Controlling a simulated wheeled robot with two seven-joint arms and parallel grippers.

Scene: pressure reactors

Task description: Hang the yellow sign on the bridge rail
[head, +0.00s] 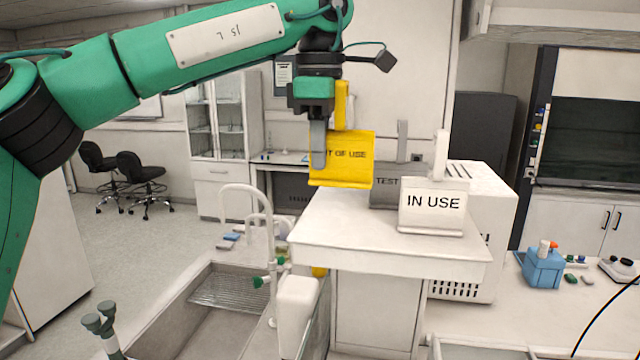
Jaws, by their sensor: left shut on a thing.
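The yellow sign (350,174) carries dark lettering, of which "T OF USE" shows, and has an upright yellow strip at its top. My left gripper (319,145) points down and is shut on the yellow sign near its left side; a grey finger covers part of the lettering. The sign appears to be above the left back part of a white raised stand (385,262); I cannot tell the gap. I cannot make out the bridge rail for certain. My right gripper is not in view.
A white "IN USE" sign (432,218) and a grey "TEST" sign (386,192) stand upright on the stand, right of the yellow sign. A white vented box (497,215) is behind them. A sink (205,314) with a white tap (268,215) lies front left. A blue holder (541,270) is at right.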

